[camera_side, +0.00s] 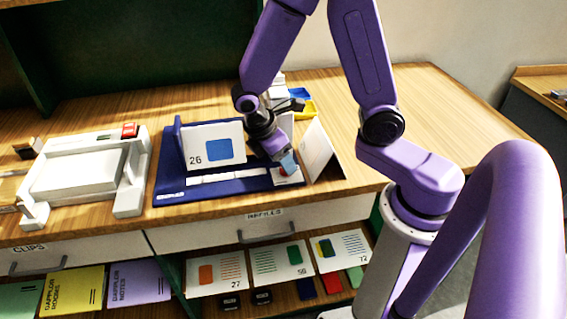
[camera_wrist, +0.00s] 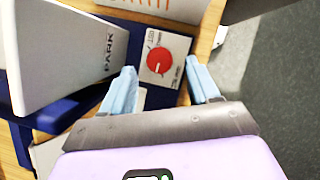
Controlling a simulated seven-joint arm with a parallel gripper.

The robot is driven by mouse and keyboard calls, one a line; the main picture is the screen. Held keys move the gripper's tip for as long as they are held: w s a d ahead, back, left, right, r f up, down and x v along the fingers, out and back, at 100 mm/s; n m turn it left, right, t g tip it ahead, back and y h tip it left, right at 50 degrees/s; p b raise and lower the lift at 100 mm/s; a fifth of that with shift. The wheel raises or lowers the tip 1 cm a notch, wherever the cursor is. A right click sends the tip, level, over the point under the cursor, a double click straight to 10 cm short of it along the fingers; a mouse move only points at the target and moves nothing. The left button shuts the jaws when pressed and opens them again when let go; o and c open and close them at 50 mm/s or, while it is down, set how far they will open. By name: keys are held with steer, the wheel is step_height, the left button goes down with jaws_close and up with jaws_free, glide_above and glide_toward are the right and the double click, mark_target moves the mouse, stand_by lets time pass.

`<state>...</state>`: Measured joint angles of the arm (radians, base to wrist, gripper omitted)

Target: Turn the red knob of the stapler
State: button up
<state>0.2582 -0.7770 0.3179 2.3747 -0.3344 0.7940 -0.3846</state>
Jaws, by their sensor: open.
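The red knob (camera_wrist: 159,62) is round with a white pointer line and sits on a white labelled plate (camera_wrist: 172,43). In the wrist view it lies between and just beyond my fingertips. The plate is at the right front corner of a blue device (camera_side: 171,187), which I take for the stapler. My gripper (camera_side: 288,162) is over that corner, pointing down, and partly hides the knob in the side view. In the wrist view my gripper (camera_wrist: 161,68) is open, its pale blue fingers apart with nothing held. I cannot tell whether they touch the knob.
A card marked 26 (camera_side: 213,147) stands on the blue device. A folded white card (camera_side: 318,150) stands close to the right of my gripper. A white machine with a red button (camera_side: 130,131) is at the left. The table's right side (camera_side: 440,110) is clear.

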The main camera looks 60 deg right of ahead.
steer(key=shift+x, duration=1.35)
steer(key=c, duration=1)
steer(key=n+t, duration=0.1)
steer(key=n, duration=0.3)
steer(key=shift+s+n+t+h, duration=0.1)
steer(key=shift+n+t+h, duration=0.2)
steer(key=shift+t, duration=0.1)
steer(key=o, duration=1)
steer(key=shift+r, duration=0.1)
steer(key=v, duration=1.7)
steer(key=shift+r, duration=0.2)
steer(key=shift+s+f, duration=0.1)
steer(key=shift+s, duration=0.1)
